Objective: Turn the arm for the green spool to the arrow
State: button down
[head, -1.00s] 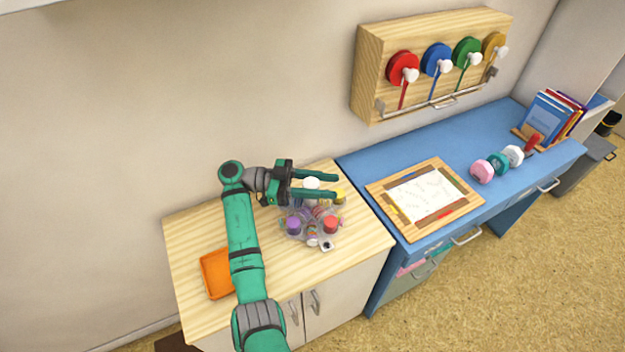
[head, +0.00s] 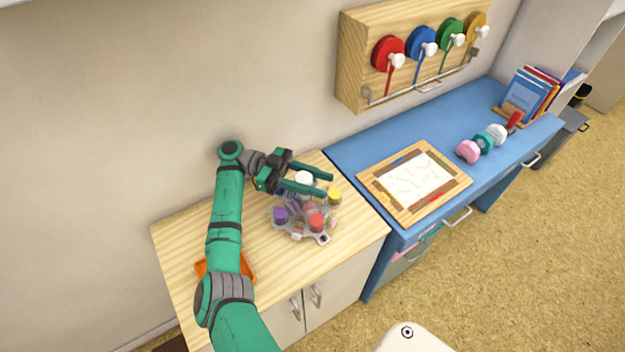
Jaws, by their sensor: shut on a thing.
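A clear carousel (head: 300,227) with several coloured spools stands on the wooden cabinet top. It carries a purple spool (head: 281,214) at left, a red spool (head: 317,222) at front and a yellow spool (head: 334,195) at right. A white knob (head: 304,178) rises at its middle. My gripper (head: 329,184) reaches over from the left, its teal fingers shut on the knob. A small dark mark (head: 323,238) shows at the front of the carousel's base; I cannot tell if it is the arrow. I cannot make out a green spool on the carousel; my fingers cover its back part.
An orange tray (head: 246,268) lies partly behind my arm. A wall rack (head: 350,60) holds red, blue, green (head: 450,32) and yellow reels.

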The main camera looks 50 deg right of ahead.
jog(key=shift+a, duration=0.1)
dwell(0.4)
jog(key=c, duration=1.2)
grip_release()
jog(key=shift+o, duration=0.2)
jog(key=shift+s+r, duration=0.1)
jog(key=shift+r, duration=0.2)
jog(key=s+a+r, duration=0.9)
jog(key=s+r, duration=0.1)
jog(key=r, duration=0.2)
jog(key=shift+a+r, duration=0.2)
jog(key=shift+a, duration=0.05)
jog(key=shift+c, duration=0.2)
